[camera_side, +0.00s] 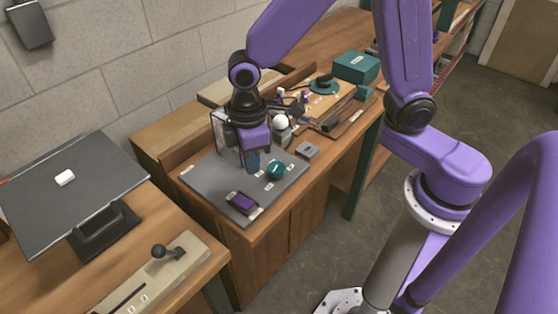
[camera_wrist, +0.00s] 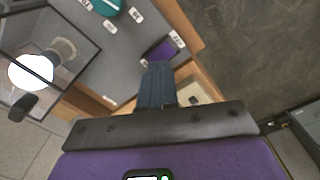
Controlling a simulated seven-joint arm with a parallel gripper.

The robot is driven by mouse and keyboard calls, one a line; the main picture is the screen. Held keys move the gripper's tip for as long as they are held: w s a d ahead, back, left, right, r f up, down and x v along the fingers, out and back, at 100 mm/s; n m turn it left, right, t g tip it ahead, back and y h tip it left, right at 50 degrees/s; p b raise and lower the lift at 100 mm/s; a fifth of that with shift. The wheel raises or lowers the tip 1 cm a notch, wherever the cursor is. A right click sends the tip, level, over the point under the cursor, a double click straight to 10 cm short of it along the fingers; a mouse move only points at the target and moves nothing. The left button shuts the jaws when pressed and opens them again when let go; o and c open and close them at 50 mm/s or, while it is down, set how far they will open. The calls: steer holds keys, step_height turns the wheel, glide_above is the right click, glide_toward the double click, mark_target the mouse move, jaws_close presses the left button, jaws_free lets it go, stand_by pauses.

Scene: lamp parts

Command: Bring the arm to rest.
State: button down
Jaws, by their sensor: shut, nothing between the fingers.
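My gripper (camera_side: 252,168) hangs over the grey mat (camera_side: 208,180) on the wooden bench, with its dark blue fingers together and nothing between them. The shut fingers also show in the wrist view (camera_wrist: 158,72). A white bulb (camera_side: 281,122) stands behind the gripper; in the wrist view it shows at the left (camera_wrist: 30,72) behind a clear panel. A teal round part (camera_side: 276,169) sits on the mat just right of the fingers. A purple part (camera_side: 242,203) lies near the mat's front edge. Whether the fingertips touch the mat I cannot tell.
A grey block (camera_side: 307,150) stands at the mat's right side. A clear panel (camera_side: 222,135) stands close behind and left of my gripper. A teal box (camera_side: 356,67) and other parts are farther back. A black stand (camera_side: 75,190) and a lever (camera_side: 168,252) are at left.

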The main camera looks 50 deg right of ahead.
steer(key=s+d+r, duration=0.3)
steer(key=s+d, duration=0.4)
steer(key=s, duration=0.1)
steer(key=s+d+r, duration=0.3)
steer(key=s+d, duration=0.4)
steer(key=s, duration=0.2)
steer(key=shift+s, duration=0.25)
stand_by(0.8)
